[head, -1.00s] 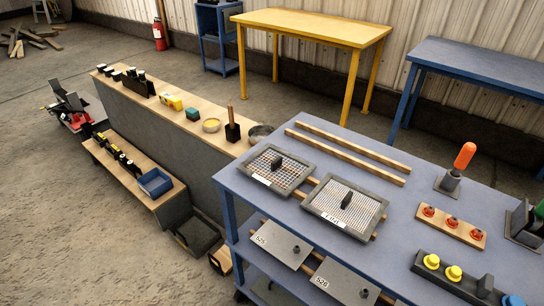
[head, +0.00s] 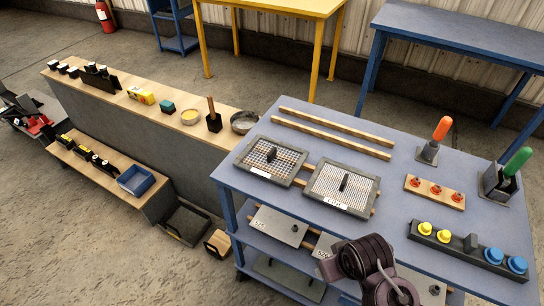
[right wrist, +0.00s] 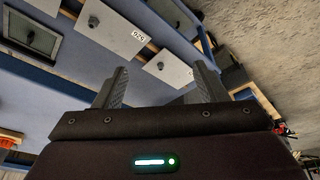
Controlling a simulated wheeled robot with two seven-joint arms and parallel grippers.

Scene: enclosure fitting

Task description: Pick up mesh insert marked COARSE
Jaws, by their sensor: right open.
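Two framed mesh inserts with dark upright handles lie side by side on the blue table. The left mesh insert (head: 288,164) has the wider grid; its white label is too small to read. The right mesh insert (head: 358,190) has a finer, paler mesh. My right arm enters the head view at the bottom, in front of the table, with its fingers out of sight. In the right wrist view my right gripper (right wrist: 160,82) is open and empty, above the shelf plates. A dark-framed panel (right wrist: 30,36) shows there at upper left; I cannot tell which insert it is.
Wooden rails (head: 332,137) lie behind the inserts. A red-button board (head: 435,191), a yellow-and-blue knob block (head: 465,249) and orange (head: 442,129) and green (head: 517,162) handles stand at right. Marked plates (head: 279,226) lie on the shelf below. A long bench (head: 150,120) stands left.

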